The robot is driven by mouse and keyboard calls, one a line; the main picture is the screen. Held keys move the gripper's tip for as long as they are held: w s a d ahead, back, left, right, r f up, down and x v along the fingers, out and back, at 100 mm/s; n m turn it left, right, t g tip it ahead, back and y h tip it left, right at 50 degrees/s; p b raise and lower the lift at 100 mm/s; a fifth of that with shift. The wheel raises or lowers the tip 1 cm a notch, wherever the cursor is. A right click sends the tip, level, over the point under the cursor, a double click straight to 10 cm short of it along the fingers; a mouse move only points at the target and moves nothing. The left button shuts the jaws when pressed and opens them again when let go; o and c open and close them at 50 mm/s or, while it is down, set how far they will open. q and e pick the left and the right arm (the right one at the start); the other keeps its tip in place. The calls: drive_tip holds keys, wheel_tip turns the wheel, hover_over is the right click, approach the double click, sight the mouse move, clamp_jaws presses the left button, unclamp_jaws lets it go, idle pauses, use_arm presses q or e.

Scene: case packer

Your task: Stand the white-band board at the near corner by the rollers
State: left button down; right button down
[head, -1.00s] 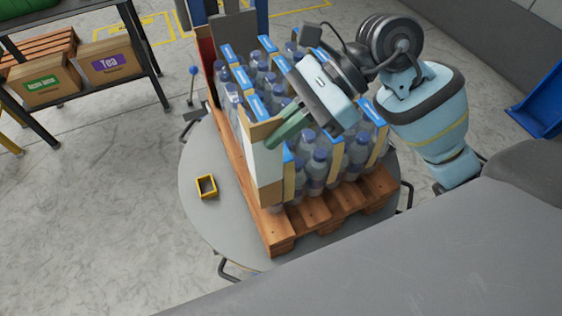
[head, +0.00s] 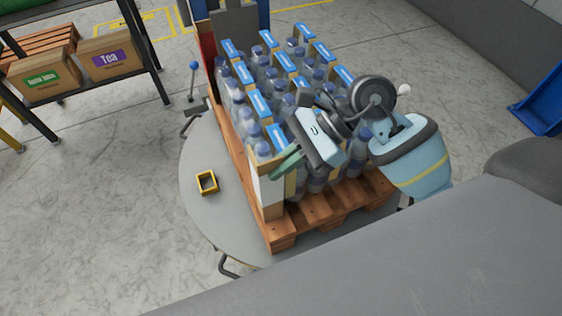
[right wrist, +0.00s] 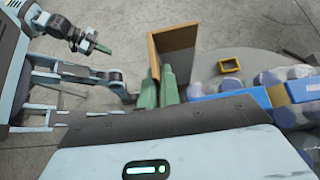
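The white-band board (head: 270,192), a tan angle piece with a white middle, is upright at the near corner of the bottle load. Its foot is at or just above the pallet's (head: 315,207) near corner; contact is unclear. My right gripper (head: 287,163) has its green fingers closed on the board's upper part. In the right wrist view the board (right wrist: 176,48) rises between the fingers (right wrist: 162,86). My left gripper (right wrist: 100,47) shows small at upper left in that view, away from the load; its opening is unclear. I cannot make out the rollers.
Bottles (head: 263,149) with blue-topped cartons (head: 277,134) fill the pallet, close beside the board. The pallet rests on a round grey turntable (head: 215,215). A small yellow frame (head: 207,183) lies on its left part. A shelf with boxes (head: 110,57) stands at upper left.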

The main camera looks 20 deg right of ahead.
drive_tip(key=c, duration=2)
unclamp_jaws()
drive_tip(key=shift+f, duration=0.1)
drive_tip(key=o, duration=0.4)
drive_tip(key=b+v, duration=0.1)
drive_tip(key=v, duration=1.1)
